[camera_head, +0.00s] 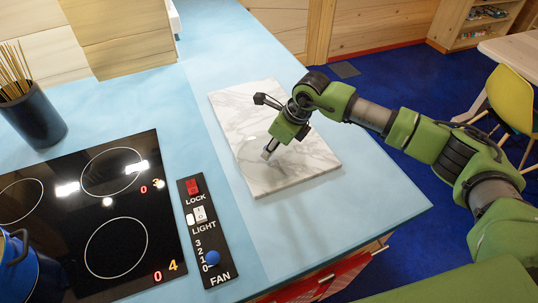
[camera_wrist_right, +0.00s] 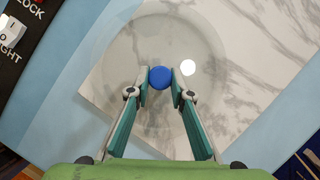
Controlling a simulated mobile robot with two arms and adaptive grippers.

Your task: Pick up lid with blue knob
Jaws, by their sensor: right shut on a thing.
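The lid is a clear round glass disc (camera_wrist_right: 118,62) with a blue knob (camera_wrist_right: 160,77), seen in the right wrist view over the white marble board (camera_head: 238,112). My right gripper (camera_wrist_right: 160,84) has its two fingertips closed on either side of the blue knob. In the head view my right gripper (camera_head: 268,153) points down over the middle of the board, and the glass is only faintly visible there. Whether the lid rests on the board or hangs just above it, I cannot tell. My left gripper is not in view.
A black cooktop (camera_head: 100,215) and a control panel (camera_head: 205,232) with switches and a blue knob lie left of the board. A dark holder with sticks (camera_head: 35,118) and a blue pot (camera_head: 15,272) stand at the left. The blue counter (camera_head: 370,215) is clear right of the board.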

